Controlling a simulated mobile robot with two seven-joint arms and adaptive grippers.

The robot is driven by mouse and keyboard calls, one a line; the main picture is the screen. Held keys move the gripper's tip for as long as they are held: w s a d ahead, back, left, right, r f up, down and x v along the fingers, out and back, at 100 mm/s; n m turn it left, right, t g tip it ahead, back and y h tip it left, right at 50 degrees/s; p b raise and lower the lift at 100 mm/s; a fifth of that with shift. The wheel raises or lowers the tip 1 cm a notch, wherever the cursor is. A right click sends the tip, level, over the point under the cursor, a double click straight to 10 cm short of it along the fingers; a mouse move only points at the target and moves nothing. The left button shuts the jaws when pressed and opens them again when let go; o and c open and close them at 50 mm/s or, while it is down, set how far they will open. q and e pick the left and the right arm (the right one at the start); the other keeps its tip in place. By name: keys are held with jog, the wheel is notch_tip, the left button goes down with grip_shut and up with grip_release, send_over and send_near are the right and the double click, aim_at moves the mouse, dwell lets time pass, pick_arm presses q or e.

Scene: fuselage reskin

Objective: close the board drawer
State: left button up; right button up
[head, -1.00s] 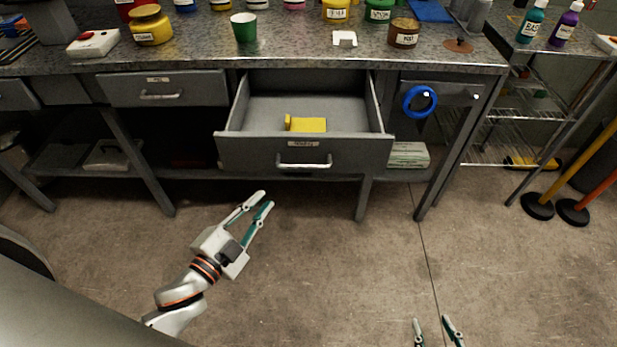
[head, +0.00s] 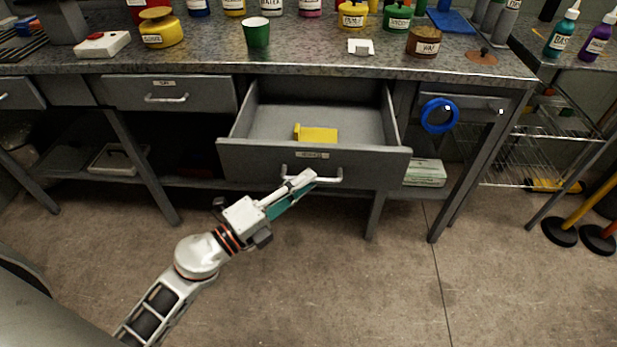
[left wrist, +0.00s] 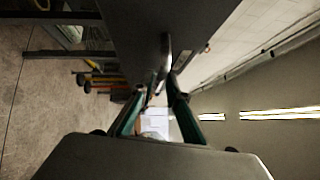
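The grey board drawer (head: 314,166) under the bench stands pulled out, with a yellow block (head: 316,134) inside it. Its front has a small label, too small to read, and a silver bar handle (head: 313,178). My left gripper (head: 303,185) is at the handle, its fingertips overlapping the bar in the head view. In the left wrist view the fingers (left wrist: 163,84) are apart, with the handle (left wrist: 165,52) just at or between their tips; whether they touch it I cannot tell. My right gripper is out of view.
A shut drawer (head: 168,93) is to the left. A blue ring (head: 439,115) hangs on the right front of the bench. The bench top (head: 300,62) holds jars and a green cup (head: 256,32). Clear floor (head: 340,290) lies in front.

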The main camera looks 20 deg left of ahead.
pick_arm(q)
jog(key=shift+x, duration=1)
jog(key=shift+f, duration=0.1)
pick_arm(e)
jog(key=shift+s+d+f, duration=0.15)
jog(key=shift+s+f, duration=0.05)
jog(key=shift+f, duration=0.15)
pick_arm(q)
jog(key=shift+c, duration=0.5)
grip_shut()
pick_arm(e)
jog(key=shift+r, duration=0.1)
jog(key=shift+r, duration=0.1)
